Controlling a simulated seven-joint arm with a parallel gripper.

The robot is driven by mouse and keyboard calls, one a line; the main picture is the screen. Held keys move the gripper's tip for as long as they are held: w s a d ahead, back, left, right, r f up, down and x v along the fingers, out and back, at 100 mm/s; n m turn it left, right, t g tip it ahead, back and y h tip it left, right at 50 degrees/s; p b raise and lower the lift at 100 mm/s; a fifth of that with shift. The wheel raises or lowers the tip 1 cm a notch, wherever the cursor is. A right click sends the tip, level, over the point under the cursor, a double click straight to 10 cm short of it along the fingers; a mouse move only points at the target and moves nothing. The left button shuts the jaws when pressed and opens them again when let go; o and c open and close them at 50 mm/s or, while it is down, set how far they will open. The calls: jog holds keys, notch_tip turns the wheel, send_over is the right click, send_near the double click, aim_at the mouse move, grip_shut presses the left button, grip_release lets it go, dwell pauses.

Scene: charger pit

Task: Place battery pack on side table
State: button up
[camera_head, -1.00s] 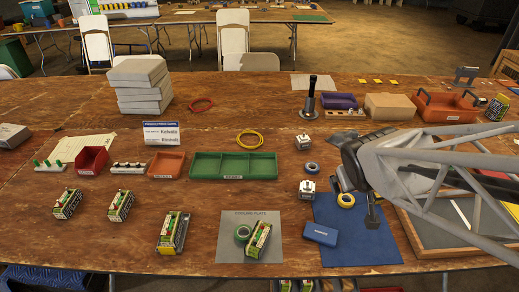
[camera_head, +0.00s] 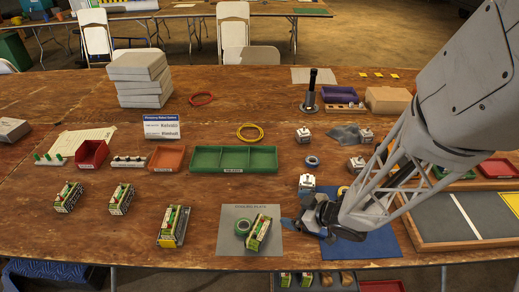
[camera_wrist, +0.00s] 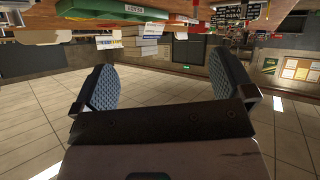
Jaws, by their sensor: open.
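Several battery packs with green, yellow and black sides lie on the wooden table in the head view. One pack (camera_head: 258,232) sits tilted on the grey cooling plate (camera_head: 236,213), beside a green tape roll (camera_head: 243,228). Another pack (camera_head: 172,227) lies left of the plate, and two more (camera_head: 121,198) (camera_head: 68,196) lie farther left. My gripper (camera_head: 289,227) is just right of the plate, apart from the pack on it. In the wrist view my gripper (camera_wrist: 165,88) has its two pads wide apart with nothing between them. I cannot tell which surface is the side table.
A green divided tray (camera_head: 235,160), red bins (camera_head: 92,154) and a stack of grey boxes (camera_head: 140,78) stand behind. A blue mat (camera_head: 375,250) lies under my arm. Another table (camera_head: 255,9) is at the back. More packs (camera_head: 305,279) show below the front edge.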

aim_at(263, 230)
jog(key=s+a+f+y, duration=0.1)
jog(key=s+a+n+g+y, duration=0.1)
jog(key=s, duration=0.1)
jog(key=s+a+f+g+y, duration=0.1)
jog(key=shift+s+f, duration=0.25)
jog(key=shift+f, duration=0.1)
jog(key=shift+x, duration=1.25)
jog(key=shift+w+a, duration=0.1)
jog(key=shift+a, duration=0.05)
jog(key=shift+x, duration=2.45)
